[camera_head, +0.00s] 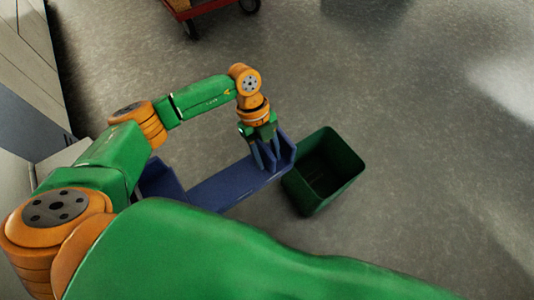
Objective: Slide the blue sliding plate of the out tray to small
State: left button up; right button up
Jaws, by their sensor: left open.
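A blue tray (225,187) lies in the middle of the view, long and flat, with raised blue parts at both ends. An upright blue plate (287,148) stands at its right end. My left gripper (267,158) is open and points down at this right end, with its fingertips close beside the upright plate. I cannot tell whether the fingers touch the plate or straddle part of it. The left end of the tray (160,180) is partly hidden by my arm. Size marks on the tray cannot be made out. My right gripper is not in view.
A dark green open bin (347,160) stands just right of the tray's right end and looks empty. A red cart (205,10) is at the top. Light grey furniture (30,80) lines the left edge. The grey floor to the right is clear. My green arm link covers the bottom.

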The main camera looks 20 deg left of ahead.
pick_arm(q)
jog(key=shift+f, duration=0.2)
grip_shut()
jog(key=shift+r, duration=0.1)
dwell(1.2)
